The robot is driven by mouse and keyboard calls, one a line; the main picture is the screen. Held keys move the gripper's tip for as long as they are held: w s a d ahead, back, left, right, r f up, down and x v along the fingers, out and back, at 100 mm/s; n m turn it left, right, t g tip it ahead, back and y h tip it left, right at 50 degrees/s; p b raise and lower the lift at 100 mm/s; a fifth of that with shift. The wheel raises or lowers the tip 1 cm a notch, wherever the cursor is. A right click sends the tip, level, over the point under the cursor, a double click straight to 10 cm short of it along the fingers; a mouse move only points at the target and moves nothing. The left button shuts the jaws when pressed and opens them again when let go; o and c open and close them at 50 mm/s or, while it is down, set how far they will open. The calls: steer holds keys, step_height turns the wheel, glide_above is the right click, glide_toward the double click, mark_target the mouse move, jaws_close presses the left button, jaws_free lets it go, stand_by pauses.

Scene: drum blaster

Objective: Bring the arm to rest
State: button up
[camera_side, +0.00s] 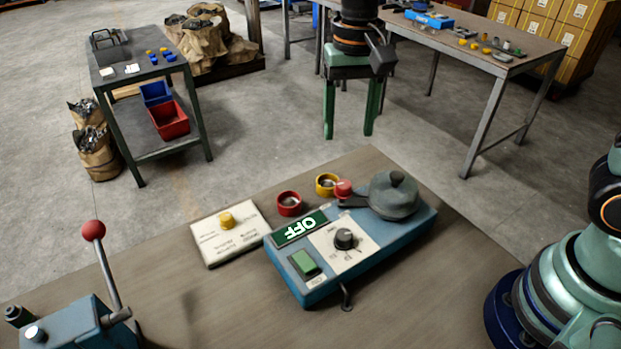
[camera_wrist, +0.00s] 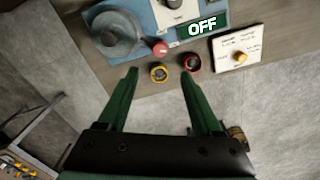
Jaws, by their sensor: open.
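My gripper (camera_side: 349,134) hangs pointing down at the top of the side view, beyond the far edge of the workbench. Its two green fingers are spread apart with nothing between them. In the wrist view its fingertips (camera_wrist: 158,72) are likewise apart and empty, with the control box beyond them. The blue control box (camera_side: 375,262) lies on the bench, apart from my gripper. Its sign (camera_side: 300,229) reads OFF, which also shows in the wrist view (camera_wrist: 202,27). The box carries a black knob (camera_side: 345,239), a green button (camera_side: 304,263) and a grey round part (camera_side: 394,196).
A red ring (camera_side: 289,204) and a yellow ring (camera_side: 327,184) stand behind the box. A white plate with a yellow button (camera_side: 228,221) lies left of it. A red-balled lever (camera_side: 93,231) rises at the front left. Side tables stand behind, with open floor between.

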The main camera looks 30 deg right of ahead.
steer(key=shift+r, duration=0.1)
steer(key=s+d+r+n+t, duration=0.2)
steer(key=s+d, duration=0.2)
steer(key=d, duration=0.2)
steer(key=s+d+r+n+t, duration=0.1)
steer(key=s+d+n+t, duration=0.1)
steer(key=d, duration=0.5)
steer(key=shift+s+d+r+n+t, duration=0.15)
steer(key=shift+s+r+n+t, duration=0.2)
steer(key=shift+s+t, duration=0.7)
steer(key=shift+s+g, duration=0.2)
steer(key=shift+g, duration=0.05)
